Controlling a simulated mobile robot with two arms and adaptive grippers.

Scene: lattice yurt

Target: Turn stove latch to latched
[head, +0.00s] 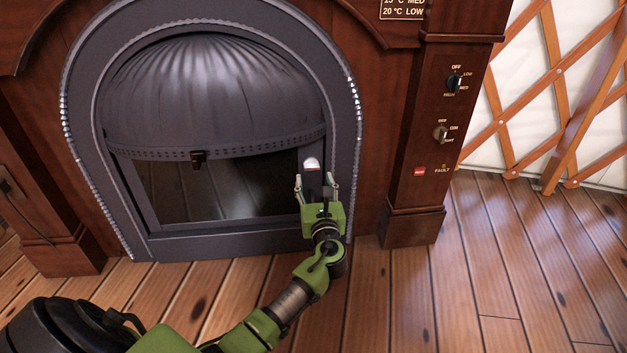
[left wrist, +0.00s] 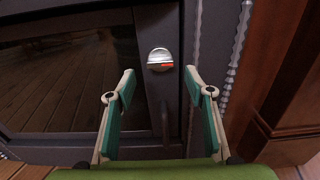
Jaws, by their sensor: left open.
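The stove latch (head: 311,163) is a small round silver knob on the right side of the dark stove door frame. In the left wrist view the latch (left wrist: 160,59) shows a flat grip bar lying about level, with a small red mark at its lower right. My left gripper (head: 315,181) is open and empty, its two fingers pointing at the stove just below the latch. In the left wrist view the left gripper's fingertips (left wrist: 159,72) stand on either side of the latch, with no visible touch. My right gripper is in no view.
The arched stove front (head: 345,130) has a fluted hood and dark glass (head: 220,190). A wooden pillar (head: 425,150) with dials (head: 454,82) and a red switch (head: 420,171) stands to the right. The plank floor (head: 490,260) at right is clear.

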